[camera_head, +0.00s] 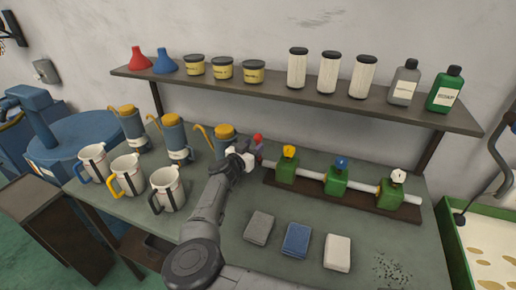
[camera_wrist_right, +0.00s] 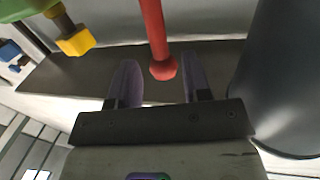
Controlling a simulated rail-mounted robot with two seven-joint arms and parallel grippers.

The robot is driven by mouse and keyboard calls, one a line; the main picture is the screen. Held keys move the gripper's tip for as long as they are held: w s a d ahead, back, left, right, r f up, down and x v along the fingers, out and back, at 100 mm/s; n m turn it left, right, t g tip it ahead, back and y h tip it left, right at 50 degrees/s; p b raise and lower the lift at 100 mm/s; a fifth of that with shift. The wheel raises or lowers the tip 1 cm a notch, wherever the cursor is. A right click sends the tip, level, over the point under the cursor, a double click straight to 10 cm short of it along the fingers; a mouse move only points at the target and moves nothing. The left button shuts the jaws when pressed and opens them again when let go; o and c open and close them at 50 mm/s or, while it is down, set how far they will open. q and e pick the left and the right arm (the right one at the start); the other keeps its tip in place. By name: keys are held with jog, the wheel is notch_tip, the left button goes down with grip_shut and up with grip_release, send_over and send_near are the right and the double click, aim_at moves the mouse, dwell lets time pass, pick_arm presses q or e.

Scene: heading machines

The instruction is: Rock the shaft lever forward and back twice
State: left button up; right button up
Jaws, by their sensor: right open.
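The shaft lever (camera_head: 258,138) has a red knob and stands at the left end of the white shaft (camera_head: 311,175) on the bench. In the right wrist view the red lever (camera_wrist_right: 154,32) comes down from the top, and its round end (camera_wrist_right: 162,69) lies between my two fingers as seen by the camera. My right gripper (camera_head: 247,155) is beside the lever; it also shows in the wrist view (camera_wrist_right: 160,78), open, with a gap on each side of the lever. My arm hides the lever's lower part in the head view. My left gripper is not in view.
Green blocks with yellow (camera_head: 289,151), blue (camera_head: 341,162) and white (camera_head: 398,175) tops stand along the shaft. A blue canister with a yellow lid (camera_head: 225,143) is close left of my gripper. Mugs (camera_head: 127,175) stand at left, several sponges (camera_head: 297,240) in front. A shelf (camera_head: 290,95) runs behind.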

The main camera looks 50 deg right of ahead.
aim_at(257, 143)
jog(key=shift+w+d+r, duration=0.1)
jog(key=shift+w+d, duration=0.1)
jog(key=shift+d, duration=1.55)
jog(key=shift+c, duration=0.2)
grip_shut()
